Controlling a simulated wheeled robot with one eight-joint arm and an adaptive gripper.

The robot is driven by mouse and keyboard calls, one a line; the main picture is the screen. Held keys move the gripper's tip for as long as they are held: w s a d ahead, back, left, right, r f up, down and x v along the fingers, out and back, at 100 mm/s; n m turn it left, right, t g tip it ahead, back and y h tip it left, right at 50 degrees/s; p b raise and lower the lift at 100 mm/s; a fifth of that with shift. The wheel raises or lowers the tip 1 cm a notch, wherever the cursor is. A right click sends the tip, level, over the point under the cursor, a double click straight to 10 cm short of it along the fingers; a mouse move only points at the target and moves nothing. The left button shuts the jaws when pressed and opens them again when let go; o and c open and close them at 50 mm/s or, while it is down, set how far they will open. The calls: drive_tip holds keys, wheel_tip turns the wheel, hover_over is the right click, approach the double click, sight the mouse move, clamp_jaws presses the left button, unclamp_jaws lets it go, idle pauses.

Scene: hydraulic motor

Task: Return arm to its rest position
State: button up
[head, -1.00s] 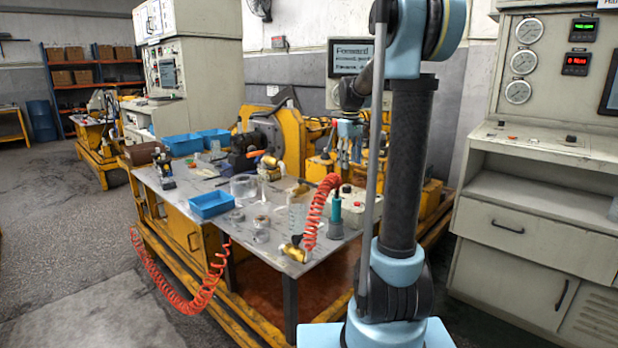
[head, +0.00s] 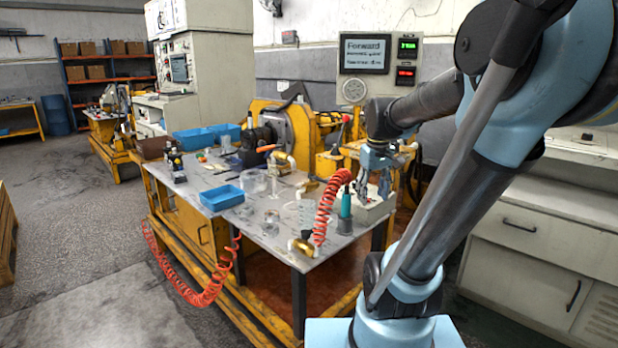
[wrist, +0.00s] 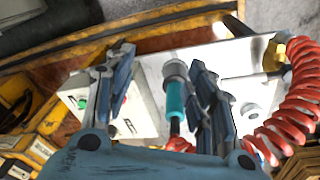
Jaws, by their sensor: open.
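My gripper (head: 372,180) hangs pointing down over the right end of the workbench in the head view, above the white control box (head: 374,208). In the wrist view my gripper (wrist: 160,75) has its two fingers spread apart, with nothing held between them. A teal-handled tool (wrist: 175,97) shows between the fingers in the wrist view, apart from both. In the head view this tool (head: 345,203) stands upright on the bench, left of my gripper. The control box (wrist: 138,110) lies partly hidden behind the left finger in the wrist view.
A red coiled hose (head: 326,205) rises beside the teal tool and also shows at the right of the wrist view (wrist: 292,110). The workbench (head: 262,236) carries blue bins (head: 222,197) and small clear parts. A grey cabinet (head: 525,225) stands at the right. Floor at left is open.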

drive_tip(key=s+f+m, duration=0.3)
drive_tip(key=s+f, duration=0.9)
drive_tip(key=s, duration=0.2)
drive_tip(key=shift+t, duration=0.4)
drive_tip(key=shift+a+f, duration=0.1)
drive_tip(key=shift+w+f, duration=0.2)
drive_tip(key=shift+w, duration=0.25)
